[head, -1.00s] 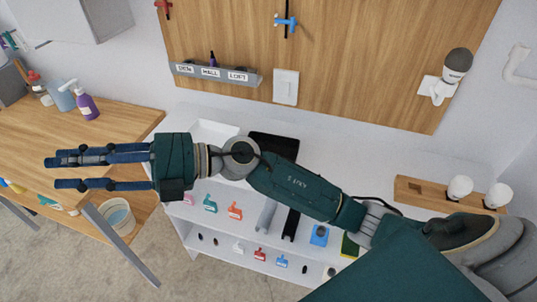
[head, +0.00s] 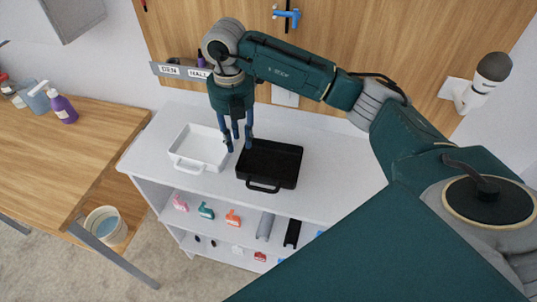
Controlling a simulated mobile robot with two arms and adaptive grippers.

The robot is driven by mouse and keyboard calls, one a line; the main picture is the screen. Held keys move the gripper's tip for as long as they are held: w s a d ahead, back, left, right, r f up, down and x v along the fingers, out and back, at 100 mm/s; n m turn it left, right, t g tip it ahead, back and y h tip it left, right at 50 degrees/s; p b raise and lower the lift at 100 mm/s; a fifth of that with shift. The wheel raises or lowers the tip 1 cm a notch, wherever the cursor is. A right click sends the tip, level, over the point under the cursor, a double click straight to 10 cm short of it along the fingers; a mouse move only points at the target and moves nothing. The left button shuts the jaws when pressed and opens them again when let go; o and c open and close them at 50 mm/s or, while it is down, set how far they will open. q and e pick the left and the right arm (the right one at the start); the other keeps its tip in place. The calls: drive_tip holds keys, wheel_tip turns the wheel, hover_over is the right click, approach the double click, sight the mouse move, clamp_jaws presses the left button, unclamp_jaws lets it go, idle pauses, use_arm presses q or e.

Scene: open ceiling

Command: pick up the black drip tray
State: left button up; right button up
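The black drip tray (head: 284,157) lies flat on the white shelf top, with its handle toward the front. My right gripper (head: 238,146) points down, its fingers apart with a gap between them. It is at the tray's back left corner. One fingertip overlaps the tray's left edge in the picture and the other is left of it. I cannot tell whether they touch the tray. Nothing shows held between the fingers. My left gripper is not in view.
A white tray (head: 180,154) with a handle sits just left of the black tray. The white shelf top (head: 335,172) is clear to the right. A wooden board (head: 395,35) with a labelled rack (head: 165,70) rises behind. A wooden workbench (head: 75,150) stands at left.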

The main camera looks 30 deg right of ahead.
wheel_tip(320, 180, down, 2)
drive_tip(key=shift+w+f+p, duration=0.1)
drive_tip(key=shift+f+p, duration=0.2)
drive_tip(key=shift+p, duration=0.05)
wheel_tip(320, 180, down, 4)
drive_tip(key=p, duration=0.2)
drive_tip(key=shift+a+f+p, duration=0.15)
drive_tip(key=shift+f+p, duration=0.05)
drive_tip(key=shift+p, duration=0.1)
drive_tip(key=shift+f, duration=0.35)
drive_tip(key=shift+c, duration=0.7)
clamp_jaws()
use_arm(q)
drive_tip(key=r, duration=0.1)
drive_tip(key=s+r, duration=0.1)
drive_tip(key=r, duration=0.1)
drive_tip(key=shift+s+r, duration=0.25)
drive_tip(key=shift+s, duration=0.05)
